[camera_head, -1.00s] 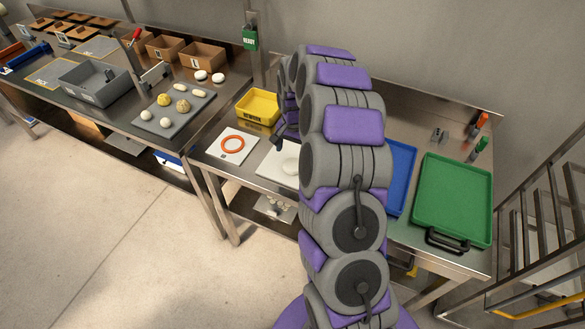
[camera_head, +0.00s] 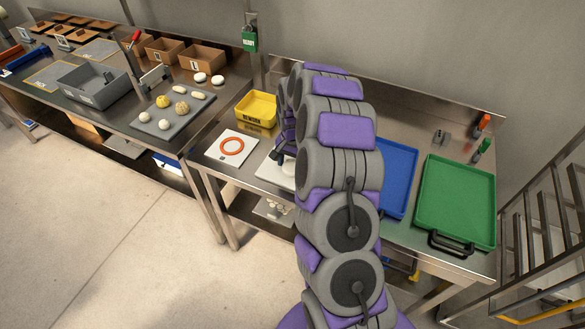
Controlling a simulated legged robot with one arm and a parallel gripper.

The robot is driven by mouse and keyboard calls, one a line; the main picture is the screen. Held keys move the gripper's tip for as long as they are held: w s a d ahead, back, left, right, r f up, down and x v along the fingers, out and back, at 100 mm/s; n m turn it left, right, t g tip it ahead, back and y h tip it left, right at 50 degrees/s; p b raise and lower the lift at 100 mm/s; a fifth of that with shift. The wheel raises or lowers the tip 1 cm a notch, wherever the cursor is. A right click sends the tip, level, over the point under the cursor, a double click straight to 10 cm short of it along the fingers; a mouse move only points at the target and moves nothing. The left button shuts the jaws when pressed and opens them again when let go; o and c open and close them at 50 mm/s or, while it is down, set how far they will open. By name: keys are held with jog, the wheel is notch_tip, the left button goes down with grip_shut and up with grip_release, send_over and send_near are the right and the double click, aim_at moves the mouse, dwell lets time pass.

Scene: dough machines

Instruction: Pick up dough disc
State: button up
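A white board (camera_head: 270,174) lies on the steel table in the middle, partly hidden behind my arm. In the earlier frame a pale round dough disc shows on it; now the gripper and arm cover most or all of that spot. My gripper (camera_head: 279,156), dark and small, is low over the board, at or just above the disc's place. Whether it touches the disc, and whether its fingers are open or shut, I cannot tell.
A yellow bin (camera_head: 257,109) stands behind. Right of my arm are a blue tray (camera_head: 400,178) and a green tray (camera_head: 456,200). A grey tray (camera_head: 172,121) with dough pieces sits on the left table.

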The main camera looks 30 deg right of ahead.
jog(key=c, duration=0.8)
jog(key=shift+r, duration=0.1)
